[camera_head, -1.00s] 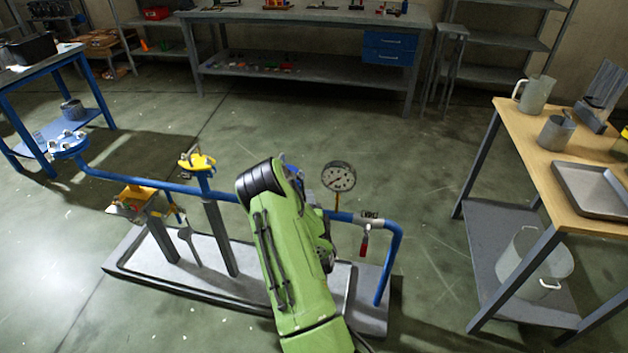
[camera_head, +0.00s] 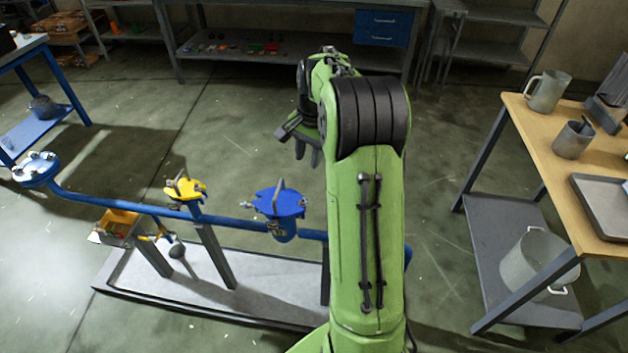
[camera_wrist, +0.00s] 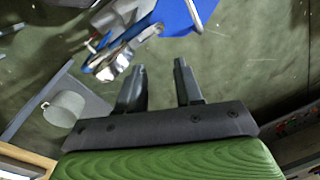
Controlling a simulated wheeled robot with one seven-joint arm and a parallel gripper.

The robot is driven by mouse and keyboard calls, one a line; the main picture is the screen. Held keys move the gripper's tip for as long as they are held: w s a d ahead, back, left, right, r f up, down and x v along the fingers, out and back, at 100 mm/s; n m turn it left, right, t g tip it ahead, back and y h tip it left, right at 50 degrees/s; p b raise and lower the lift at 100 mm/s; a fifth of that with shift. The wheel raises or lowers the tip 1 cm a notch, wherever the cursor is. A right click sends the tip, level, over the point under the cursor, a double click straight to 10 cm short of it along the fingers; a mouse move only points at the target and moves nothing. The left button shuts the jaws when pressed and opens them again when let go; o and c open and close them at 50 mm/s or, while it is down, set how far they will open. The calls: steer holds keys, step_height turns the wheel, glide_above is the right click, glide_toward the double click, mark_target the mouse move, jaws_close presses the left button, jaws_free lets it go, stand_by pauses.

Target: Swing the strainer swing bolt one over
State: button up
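The blue strainer (camera_head: 281,206) sits on the blue pipe in the head view, with a lid, a grey handle on top and a metal swing bolt (camera_head: 250,204) at its left edge. In the wrist view, the strainer's blue lid (camera_wrist: 188,14) is at the top, cut off by the frame. Metal bolt hardware (camera_wrist: 122,58) shows beside it, just beyond the fingertips. My gripper (camera_wrist: 160,66) is open and empty; nothing is between its fingers. In the head view my gripper (camera_head: 307,152) hangs above and behind the strainer, apart from it.
A yellow valve (camera_head: 186,190) stands left on the same pipe (camera_head: 120,203), over a grey base tray (camera_head: 255,270). A wooden-topped table (camera_head: 535,150) with vessels stands right. A blue table (camera_head: 60,100) is at left. Open floor lies behind the pipe.

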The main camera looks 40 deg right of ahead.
mark_target(303, 199)
steer(key=f+b, duration=0.1)
steer(key=f, duration=0.4)
steer(key=w+f+b, duration=0.1)
steer(key=f+b, duration=0.1)
steer(key=f, duration=0.3)
steer(key=f+b, duration=0.2)
steer(key=f, duration=0.3)
steer(key=shift+w+a+f, duration=0.2)
steer(key=shift+a+f, duration=0.2)
steer(key=shift+c, duration=0.4)
steer(key=shift+r, duration=0.1)
jaws_close()
